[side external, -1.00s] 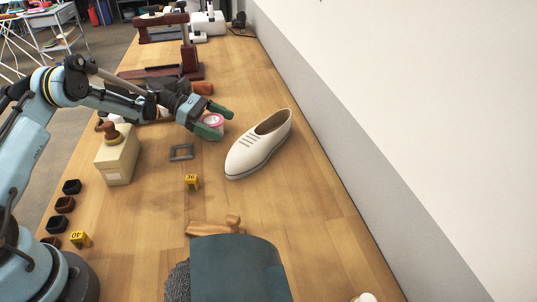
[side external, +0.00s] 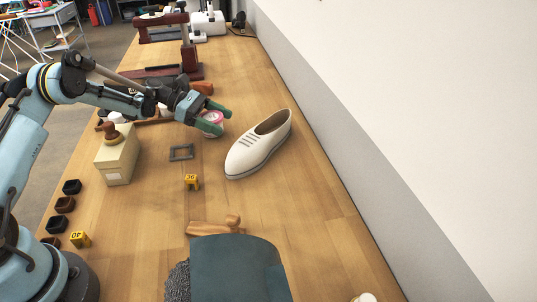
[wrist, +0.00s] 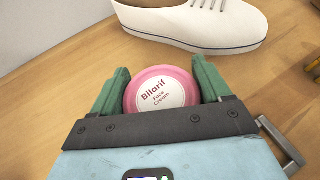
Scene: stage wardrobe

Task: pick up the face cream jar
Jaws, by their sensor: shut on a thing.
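The face cream jar (wrist: 160,91) has a round pink lid with a white label reading "Bilarif Face Cream". It also shows in the side external view (side external: 212,119), partly hidden by a finger. My gripper (side external: 218,120) is shut on the jar, with a green finger on each side of it. In the wrist view the lid sits between the two fingers of my gripper (wrist: 159,90). The jar is close to the wooden table; I cannot tell whether its base is clear of the surface.
A white shoe (side external: 258,145) stands just right of the jar. A grey square frame (side external: 181,153) and a yellow marker numbered 36 (side external: 192,182) lie nearer. A cream box (side external: 117,155) with a wooden brush stands left. Table space right of the shoe is clear.

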